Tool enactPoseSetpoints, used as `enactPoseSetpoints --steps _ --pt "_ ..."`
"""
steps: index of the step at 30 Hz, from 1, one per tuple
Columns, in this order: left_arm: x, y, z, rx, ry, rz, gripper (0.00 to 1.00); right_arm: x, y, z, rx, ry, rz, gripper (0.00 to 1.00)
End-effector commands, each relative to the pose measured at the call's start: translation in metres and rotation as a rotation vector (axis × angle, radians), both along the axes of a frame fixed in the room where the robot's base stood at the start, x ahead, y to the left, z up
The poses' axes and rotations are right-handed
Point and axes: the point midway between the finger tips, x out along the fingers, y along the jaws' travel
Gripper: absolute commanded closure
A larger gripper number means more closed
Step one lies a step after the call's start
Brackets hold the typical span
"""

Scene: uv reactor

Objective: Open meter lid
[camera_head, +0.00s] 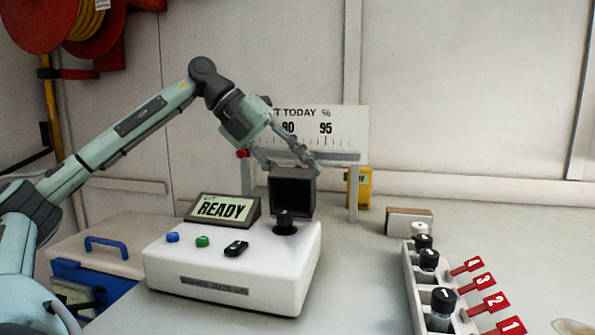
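The meter (235,275) is a white box with a small screen (222,208) reading READY, several buttons and a black round piece (285,222) on its top right. Its dark square lid (292,193) stands raised, roughly upright, behind the black round piece. My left gripper (292,168) is at the lid's top edge, pointing down to the right. Its two fingers are spread apart, with the tips at or very near the lid; I cannot tell whether they touch it. My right gripper is not in view.
A rack (411,285) of black-capped vials with red number tags stands at right. A scale board (335,130) and a yellow box (360,188) stand behind the meter. A blue case (90,285) is at left. The counter between meter and rack is clear.

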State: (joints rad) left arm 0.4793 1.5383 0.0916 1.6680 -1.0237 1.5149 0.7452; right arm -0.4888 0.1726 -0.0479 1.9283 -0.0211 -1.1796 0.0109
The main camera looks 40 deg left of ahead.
Motion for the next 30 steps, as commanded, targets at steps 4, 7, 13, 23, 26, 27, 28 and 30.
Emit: enactPoseSetpoints --steps 4,7,13,23,26,27,28,30 --pt "-0.003 0.004 0.005 0.000 0.000 0.000 0.63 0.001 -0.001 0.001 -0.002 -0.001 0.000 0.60" --pt "-0.010 0.013 0.016 -0.002 -0.002 0.002 0.63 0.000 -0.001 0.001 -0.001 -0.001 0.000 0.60" --pt "-0.030 0.038 0.047 0.002 -0.001 0.005 0.63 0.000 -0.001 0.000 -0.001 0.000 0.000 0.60" --pt "-0.053 0.064 0.080 0.000 0.001 0.002 0.63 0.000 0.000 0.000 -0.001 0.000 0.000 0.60" --pt "-0.055 0.066 0.084 0.001 0.000 0.001 0.63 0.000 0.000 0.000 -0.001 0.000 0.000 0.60" --pt "-0.055 0.066 0.084 0.000 -0.001 0.001 0.63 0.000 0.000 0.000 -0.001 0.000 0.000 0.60" --pt "-0.055 0.067 0.084 0.000 -0.001 0.001 0.63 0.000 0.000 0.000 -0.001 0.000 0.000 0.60" --pt "-0.055 0.067 0.084 0.000 0.000 0.000 0.63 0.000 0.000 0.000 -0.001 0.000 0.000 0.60"
